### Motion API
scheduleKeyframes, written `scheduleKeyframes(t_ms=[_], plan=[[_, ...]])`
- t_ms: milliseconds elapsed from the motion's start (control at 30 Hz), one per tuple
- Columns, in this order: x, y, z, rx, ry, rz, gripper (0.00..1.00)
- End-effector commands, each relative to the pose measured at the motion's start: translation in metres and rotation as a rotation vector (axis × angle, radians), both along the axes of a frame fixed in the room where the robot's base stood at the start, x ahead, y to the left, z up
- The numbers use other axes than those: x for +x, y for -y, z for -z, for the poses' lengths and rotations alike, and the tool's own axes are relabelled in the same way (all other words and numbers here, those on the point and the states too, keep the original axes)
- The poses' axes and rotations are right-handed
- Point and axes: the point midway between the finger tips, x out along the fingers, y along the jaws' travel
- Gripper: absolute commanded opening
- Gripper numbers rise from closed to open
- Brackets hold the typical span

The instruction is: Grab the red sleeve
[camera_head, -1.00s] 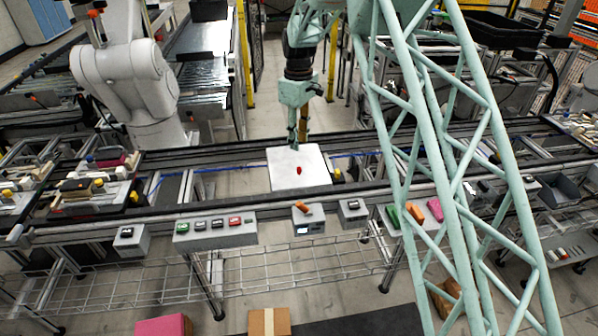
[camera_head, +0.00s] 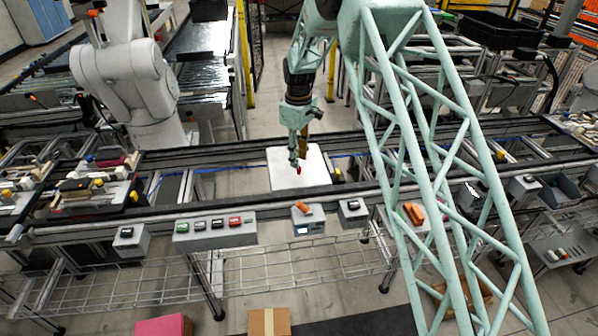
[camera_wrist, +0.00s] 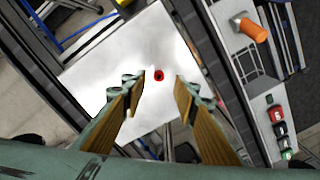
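The red sleeve (camera_head: 299,170) is a small red piece on a white square plate (camera_head: 312,180) on the conveyor. In the wrist view the red sleeve (camera_wrist: 159,75) shows a dark centre, and the white plate (camera_wrist: 95,75) lies around it. My gripper (camera_head: 298,163) is over the plate, close to the sleeve in the head view. In the wrist view my gripper (camera_wrist: 161,82) is open, with its two brown-padded fingers apart. The sleeve appears between the fingertips, and nothing is held. The exact height above the sleeve is hard to tell.
Grey button boxes (camera_head: 215,228) line the near rail. A grey-white robot arm (camera_head: 125,75) stands at the left. Conveyor rails border the plate, and most of the plate is bare.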

Motion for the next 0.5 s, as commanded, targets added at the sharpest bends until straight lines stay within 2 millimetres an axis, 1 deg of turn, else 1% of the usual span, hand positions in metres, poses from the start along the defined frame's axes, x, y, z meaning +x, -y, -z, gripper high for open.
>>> scheduleKeyframes(t_ms=[267, 367, 500], plan=[[0.000, 0.000, 0.002, 0.000, 0.000, 0.000, 0.27], [0.000, 0.000, 0.007, 0.000, -0.001, 0.000, 0.27], [0.001, 0.001, 0.021, 0.000, -0.001, 0.000, 0.27]])
